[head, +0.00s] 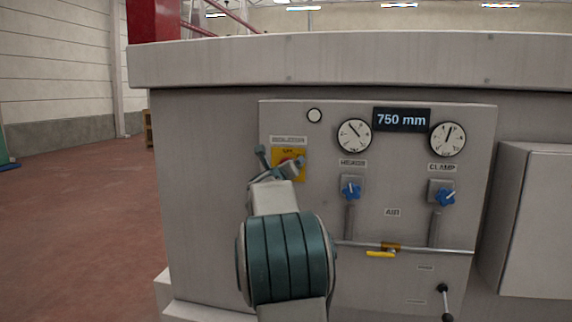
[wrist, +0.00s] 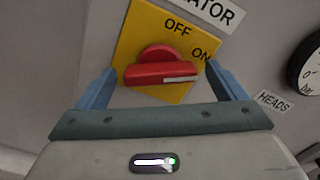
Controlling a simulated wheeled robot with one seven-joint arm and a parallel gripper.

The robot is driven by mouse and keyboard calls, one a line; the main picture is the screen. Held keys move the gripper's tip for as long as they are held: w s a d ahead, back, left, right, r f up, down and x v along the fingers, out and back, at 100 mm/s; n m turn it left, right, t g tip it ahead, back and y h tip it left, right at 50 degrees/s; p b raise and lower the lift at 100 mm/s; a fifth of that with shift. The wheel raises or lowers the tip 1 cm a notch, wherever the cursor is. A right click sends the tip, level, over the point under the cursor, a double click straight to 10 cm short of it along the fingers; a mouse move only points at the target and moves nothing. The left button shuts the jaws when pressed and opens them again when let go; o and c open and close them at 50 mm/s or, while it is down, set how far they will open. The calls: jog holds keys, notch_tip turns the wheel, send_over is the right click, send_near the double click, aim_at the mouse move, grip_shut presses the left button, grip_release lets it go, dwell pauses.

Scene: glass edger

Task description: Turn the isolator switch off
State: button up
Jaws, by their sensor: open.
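The isolator switch is a red rotary handle (wrist: 160,72) on a yellow plate (wrist: 135,40) marked OFF and ON. A white mark on its right end lies on the ON side, below that word. In the head view the yellow plate (head: 302,152) is partly hidden by my gripper (head: 280,161). In the wrist view my gripper (wrist: 160,70) is open, with one blue-grey finger to each side of the handle. Both fingers look apart from the handle. I cannot tell whether the fingertips reach its depth.
Right of the switch are two gauges (head: 354,135), a "750 mm" display (head: 402,120) and two blue knobs (head: 351,191). Below them are a yellow lever (head: 380,254) on a pipe and a black-knobbed lever (head: 444,289). A grey box (head: 535,220) juts out at right. The floor (head: 75,220) at left is clear.

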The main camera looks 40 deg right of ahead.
jog(key=shift+x, duration=0.85)
jog(key=c, duration=1)
jog(key=shift+o, duration=0.2)
jog(key=shift+n, duration=0.3)
jog(key=n+p, duration=0.2)
jog(key=n, duration=0.4)
jog(key=n+p, duration=0.1)
jog(key=n, duration=0.4)
jog(key=shift+n, duration=0.4)
